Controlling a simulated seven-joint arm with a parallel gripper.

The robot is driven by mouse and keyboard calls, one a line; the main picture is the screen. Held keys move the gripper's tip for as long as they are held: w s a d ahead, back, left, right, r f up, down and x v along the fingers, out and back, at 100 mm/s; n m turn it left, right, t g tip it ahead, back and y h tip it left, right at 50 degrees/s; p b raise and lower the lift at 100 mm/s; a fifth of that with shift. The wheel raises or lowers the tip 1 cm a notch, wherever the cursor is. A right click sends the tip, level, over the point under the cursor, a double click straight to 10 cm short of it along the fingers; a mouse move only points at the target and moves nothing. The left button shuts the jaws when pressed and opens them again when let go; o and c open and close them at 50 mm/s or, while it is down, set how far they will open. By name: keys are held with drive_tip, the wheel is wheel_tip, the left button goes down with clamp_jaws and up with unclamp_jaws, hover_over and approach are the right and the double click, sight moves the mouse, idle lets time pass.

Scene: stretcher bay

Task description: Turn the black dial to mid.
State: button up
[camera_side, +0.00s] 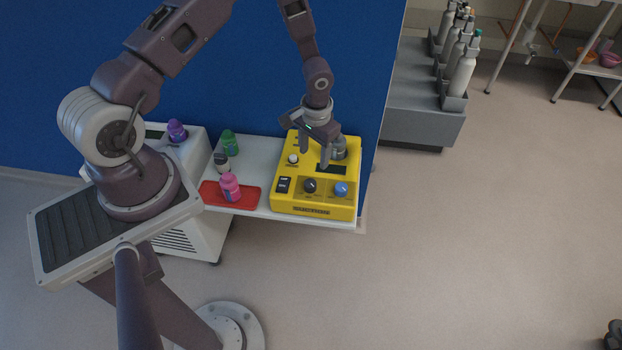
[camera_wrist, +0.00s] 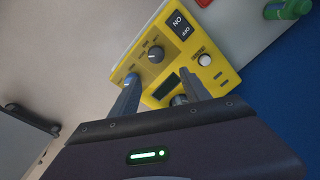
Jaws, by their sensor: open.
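The black dial (camera_side: 310,185) is a round dark knob on the front part of the yellow box (camera_side: 277,201). In the wrist view the black dial (camera_wrist: 156,54) shows in full beyond the fingertips, with a pale mark on it. My gripper (camera_side: 315,152) is above the yellow box, behind the dial in the side view, and apart from it. In the wrist view my gripper (camera_wrist: 158,75) has its two fingers spread with nothing held between them. The dial's scale is too small to read.
A blue dial (camera_side: 341,189) sits right of the black one, a black switch (camera_side: 283,184) left. A white button (camera_side: 293,158) and grey cylinder (camera_side: 339,148) are behind. A pink bottle (camera_side: 230,187) is on a red mat (camera_side: 209,194); green (camera_side: 229,142) and dark bottles (camera_side: 221,163) stand behind.

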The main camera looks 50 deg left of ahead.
sight(311, 183)
drive_tip(key=f, duration=0.7)
drive_tip(key=s+f, duration=0.1)
drive_tip(key=f, duration=0.2)
drive_tip(key=shift+f, duration=0.2)
drive_tip(key=shift+c, duration=0.2)
clamp_jaws()
drive_tip(key=m, duration=0.4)
drive_tip(key=shift+m, duration=0.3)
drive_tip(key=shift+s+d+m, duration=0.1)
drive_tip(key=shift+m, duration=1.9)
